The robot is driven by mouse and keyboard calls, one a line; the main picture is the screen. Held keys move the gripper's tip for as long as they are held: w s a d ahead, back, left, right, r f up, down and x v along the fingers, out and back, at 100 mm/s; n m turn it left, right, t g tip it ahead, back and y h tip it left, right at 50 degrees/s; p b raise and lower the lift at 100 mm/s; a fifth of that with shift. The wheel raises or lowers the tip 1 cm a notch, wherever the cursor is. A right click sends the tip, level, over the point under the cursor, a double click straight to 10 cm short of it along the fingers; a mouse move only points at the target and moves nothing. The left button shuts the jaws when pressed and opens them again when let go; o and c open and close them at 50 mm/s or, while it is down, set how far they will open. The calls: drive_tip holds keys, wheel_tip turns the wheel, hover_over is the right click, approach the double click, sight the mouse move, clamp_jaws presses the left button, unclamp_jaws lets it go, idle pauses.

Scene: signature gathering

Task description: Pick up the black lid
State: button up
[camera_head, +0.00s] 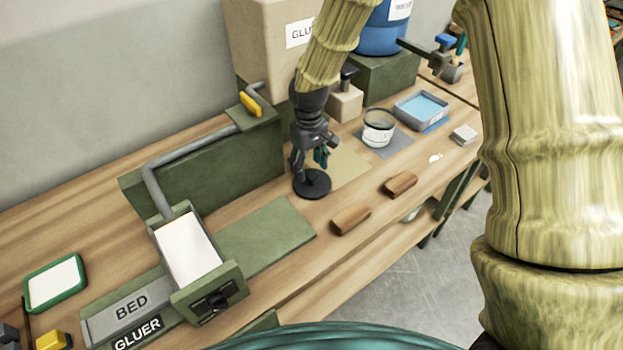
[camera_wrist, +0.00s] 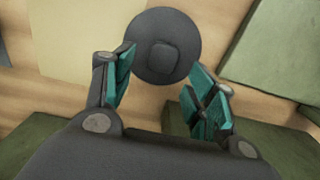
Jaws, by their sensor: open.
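The black lid (camera_head: 312,184) is a round dark disc lying on the wooden bench, near the front corner of a tan mat. In the wrist view the lid (camera_wrist: 161,46) shows from above with a squarish knob (camera_wrist: 163,57) at its middle. My gripper (camera_head: 309,171) points down just over the lid. In the wrist view my gripper (camera_wrist: 155,78) has its teal-padded fingers spread apart, near the lid's lower edge, with nothing between the pads. Whether the fingertips touch the lid cannot be told.
Two brown wooden blocks (camera_head: 350,219) (camera_head: 401,184) lie to the right. A glass jar (camera_head: 379,128) and a blue tray (camera_head: 421,109) stand farther back. The green gluer machine (camera_head: 208,287) and a tall green block (camera_head: 215,165) stand to the left.

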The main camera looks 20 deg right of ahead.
sight(313, 175)
drive_tip(key=shift+s+d+f+p, duration=0.1)
drive_tip(key=shift+d+f+p, duration=0.05)
drive_tip(key=shift+f+p, duration=0.15)
drive_tip(key=shift+s+d+f+p, duration=0.15)
drive_tip(key=shift+s+f+p, duration=0.2)
drive_tip(key=shift+s+f, duration=0.4)
drive_tip(key=shift+s, duration=0.05)
drive_tip(key=shift+w+f, duration=0.25)
drive_tip(key=shift+f, duration=0.25)
drive_tip(key=shift+w+f, duration=0.25)
drive_tip(key=shift+f, duration=0.2)
drive_tip(key=shift+s+r, duration=0.25)
drive_tip(key=shift+s, duration=0.05)
drive_tip(key=shift+w+f, duration=0.1)
drive_tip(key=shift+w, duration=0.1)
drive_tip(key=c, duration=0.9)
drive_tip(key=shift+s, duration=0.1)
drive_tip(key=shift+c, duration=0.2)
